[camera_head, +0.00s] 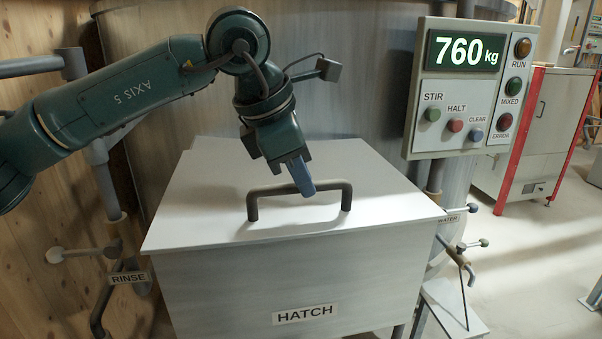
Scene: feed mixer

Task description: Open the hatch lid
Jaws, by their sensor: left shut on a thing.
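The hatch lid (200,205) is a pale flat panel on top of the grey hatch box (300,283), which carries a HATCH label. The lid looks closed, lying flat on the box. A dark bar handle (267,191) stands up from the lid near its front edge. My left gripper (304,187) comes down from above with blue fingers and is shut on the handle's bar, right of its middle. The fingers hide part of the bar. My right gripper is not in the picture.
A control panel (470,88) reading 760 kg hangs at the right of the tank (360,90). Valve levers with RINSE (129,278) and WATER (447,219) tags flank the box. A red-framed cabinet (535,130) stands at the far right. The floor at right is mostly clear.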

